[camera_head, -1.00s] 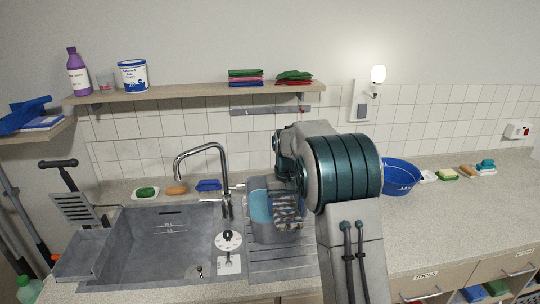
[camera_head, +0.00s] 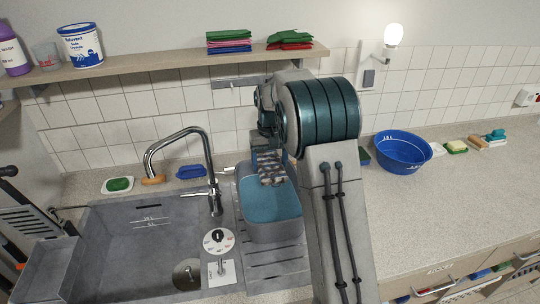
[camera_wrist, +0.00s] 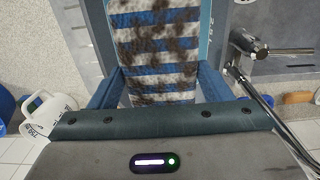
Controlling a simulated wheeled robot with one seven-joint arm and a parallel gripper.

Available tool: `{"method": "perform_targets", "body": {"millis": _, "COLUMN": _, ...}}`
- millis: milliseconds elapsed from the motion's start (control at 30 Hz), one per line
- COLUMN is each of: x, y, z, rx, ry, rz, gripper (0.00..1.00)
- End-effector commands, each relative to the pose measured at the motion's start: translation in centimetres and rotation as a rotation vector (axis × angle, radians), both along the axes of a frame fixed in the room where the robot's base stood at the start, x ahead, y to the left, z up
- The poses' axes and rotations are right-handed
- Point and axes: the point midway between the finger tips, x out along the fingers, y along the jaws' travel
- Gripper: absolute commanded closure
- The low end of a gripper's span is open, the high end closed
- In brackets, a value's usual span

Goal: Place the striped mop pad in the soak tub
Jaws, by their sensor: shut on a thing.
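The striped mop pad (camera_head: 270,168) is blue and white with dark brown stains. My gripper (camera_head: 268,146) is shut on it, and the pad hangs down at the back end of the soak tub. In the wrist view the pad (camera_wrist: 155,45) lies between my two blue fingers (camera_wrist: 158,88) and extends away from them. The soak tub (camera_head: 272,232) is a grey box with blue liquid inside, standing on the ridged drainboard right of the sink. The pad's lower end overlaps the tub's back part; I cannot tell whether it touches the liquid.
A curved tap (camera_head: 180,140) and the grey sink (camera_head: 130,240) are left of the tub. A blue basin (camera_head: 402,155) stands on the counter to the right. A shelf (camera_head: 180,64) with cloths and containers runs above. A white jug (camera_wrist: 48,112) shows in the wrist view.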

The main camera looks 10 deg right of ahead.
Motion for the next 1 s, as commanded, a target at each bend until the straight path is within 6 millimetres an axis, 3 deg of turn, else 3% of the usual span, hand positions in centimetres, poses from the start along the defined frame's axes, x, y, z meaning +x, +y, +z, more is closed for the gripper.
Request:
{"method": "perform_targets", "body": {"millis": 133, "x": 0.0, "y": 0.0, "z": -2.4, "rx": 0.0, "ry": 0.002, "rz": 0.0, "gripper": 0.5}}
{"method": "perform_targets", "body": {"millis": 600, "x": 0.0, "y": -0.2, "z": -7.8, "rx": 0.0, "ry": 0.001, "rz": -0.003, "gripper": 0.5}}
{"method": "perform_targets", "body": {"millis": 1000, "x": 0.0, "y": -0.2, "z": -9.4, "rx": 0.0, "ry": 0.0, "rz": -0.003, "gripper": 0.5}}
